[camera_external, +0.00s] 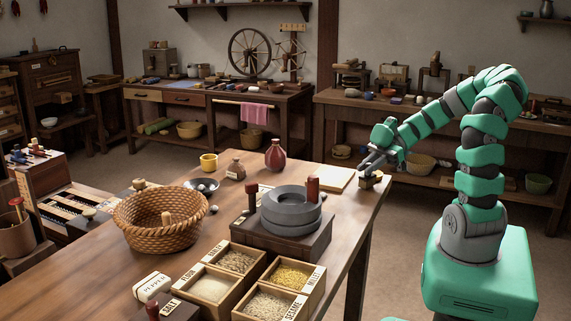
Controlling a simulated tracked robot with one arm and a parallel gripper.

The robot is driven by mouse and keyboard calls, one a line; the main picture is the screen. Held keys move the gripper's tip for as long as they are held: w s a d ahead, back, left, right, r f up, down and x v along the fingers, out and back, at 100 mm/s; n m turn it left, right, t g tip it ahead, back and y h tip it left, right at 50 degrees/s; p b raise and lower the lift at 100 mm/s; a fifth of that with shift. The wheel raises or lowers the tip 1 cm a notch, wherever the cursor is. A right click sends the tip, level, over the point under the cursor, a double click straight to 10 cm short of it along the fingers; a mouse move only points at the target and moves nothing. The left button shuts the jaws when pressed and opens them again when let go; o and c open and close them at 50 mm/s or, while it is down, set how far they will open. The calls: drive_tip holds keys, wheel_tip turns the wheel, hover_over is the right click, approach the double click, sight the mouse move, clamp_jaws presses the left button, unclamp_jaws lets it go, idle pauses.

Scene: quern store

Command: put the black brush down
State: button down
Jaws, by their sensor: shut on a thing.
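My gripper (369,164) is shut on the black brush, low over the far right corner of the wooden table (340,208). The brush is small and mostly hidden by the fingers, so its shape and tilt are hard to make out. I cannot tell whether the brush touches this block or the table.
A pale board (327,178) lies just left of my gripper. A red vase (275,156), a grey quern (291,212), a wicker basket (162,238) and labelled grain boxes (285,275) stand further left and nearer. The table's right edge is close to my gripper.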

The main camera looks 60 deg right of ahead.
drive_tip(key=shift+f, duration=0.3)
drive_tip(key=c, duration=1.3)
unclamp_jaws()
drive_tip(key=shift+r, duration=0.1)
drive_tip(key=shift+r, duration=0.15)
drive_tip(key=p+v, duration=0.2)
drive_tip(key=v, duration=1)
drive_tip(key=shift+p, duration=0.4)
